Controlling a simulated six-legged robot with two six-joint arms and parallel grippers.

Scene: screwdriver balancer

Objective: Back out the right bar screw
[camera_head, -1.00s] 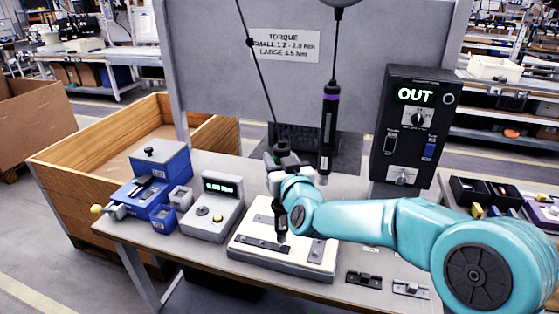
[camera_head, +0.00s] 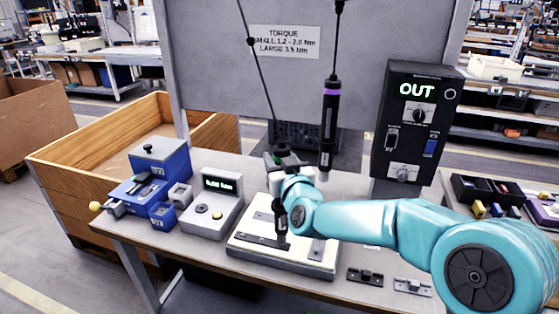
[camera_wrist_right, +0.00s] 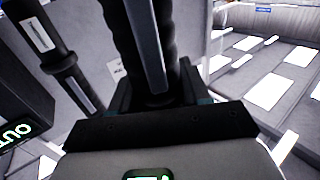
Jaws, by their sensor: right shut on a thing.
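My right gripper (camera_head: 281,166) is shut on the hanging screwdriver with a green band (camera_head: 281,149). In the right wrist view, its dark ribbed handle (camera_wrist_right: 128,40) stands between the fingers. The screwdriver is about upright, and its dark lower end (camera_head: 281,224) points down at the right end of the dark bar (camera_head: 258,241) on the pale fixture plate (camera_head: 300,263). The right bar screw is hidden at the tip; I cannot tell whether the bit is seated in it. My left gripper is not in view.
A second screwdriver with a purple band (camera_head: 330,120) hangs close to the right of my gripper. The black control box (camera_head: 413,135) reads OUT. A grey meter (camera_head: 212,205) and blue bins (camera_head: 160,165) stand to the left. Small brackets (camera_head: 365,277) lie at the front right.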

